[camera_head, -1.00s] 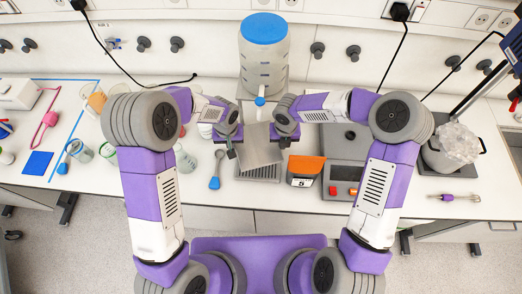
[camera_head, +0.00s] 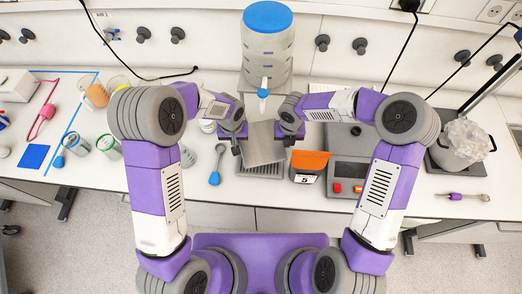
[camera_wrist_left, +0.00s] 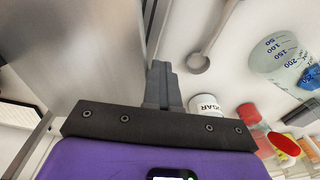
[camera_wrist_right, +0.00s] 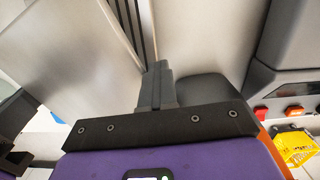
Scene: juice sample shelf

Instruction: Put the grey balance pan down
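The grey balance pan (camera_head: 263,146) is a flat metal plate held in the air between my two grippers, in front of the dispenser. It also fills the upper left of the left wrist view (camera_wrist_left: 75,45) and of the right wrist view (camera_wrist_right: 75,65). My left gripper (camera_head: 237,146) is at its left edge and my right gripper (camera_head: 289,138) at its right edge. The fingers look shut on these edges.
The dispenser (camera_head: 267,50) with blue lid and tap stands behind the pan. A slatted grid (camera_head: 262,171) lies below the pan. An orange box (camera_head: 308,161) with a "5" card stands between grid and balance. A pot (camera_head: 458,150) stands far right.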

